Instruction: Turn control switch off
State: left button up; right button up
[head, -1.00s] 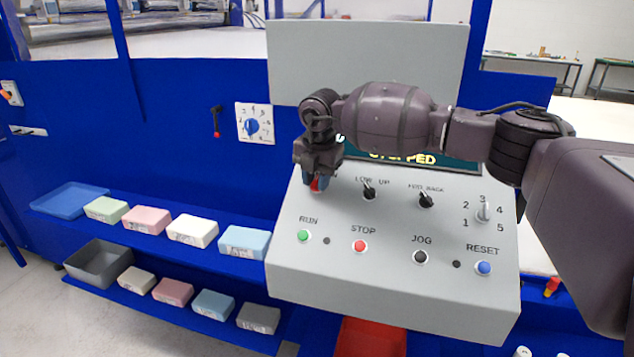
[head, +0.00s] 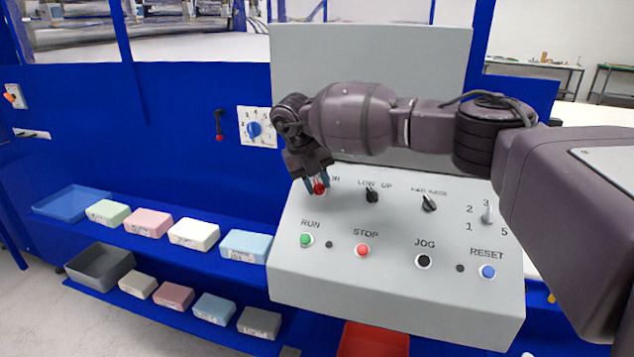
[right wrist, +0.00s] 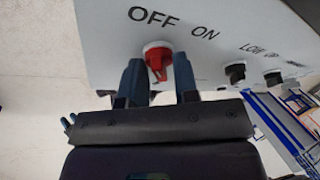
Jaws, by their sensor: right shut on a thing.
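The control switch is a red knob (head: 319,188) at the upper left of the sloped grey control panel (head: 390,290). In the right wrist view the red knob (right wrist: 157,62) sits on a pale round base under the words OFF and ON. My right gripper (head: 316,184) is at the knob, its hand tilted over the panel. In the right wrist view its two dark blue fingers (right wrist: 159,78) stand on either side of the knob and are shut on it. The OFF label is hidden in the head view. My left gripper is not in view.
Black selector knobs (head: 371,194) and a numbered selector (head: 487,214) are right of the switch. Green RUN (head: 306,240), red STOP (head: 363,250), black JOG (head: 423,261) and blue RESET (head: 488,271) buttons line the front. Foam blocks (head: 193,234) lie on blue shelves at left.

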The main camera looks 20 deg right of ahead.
jog(key=shift+n, duration=0.5)
jog(key=o, duration=0.6)
jog(key=b+v, duration=0.1)
jog(key=v, duration=0.9)
jog(key=shift+a+r, duration=0.3)
jog(key=shift+r, duration=0.05)
jog(key=shift+f, duration=0.1)
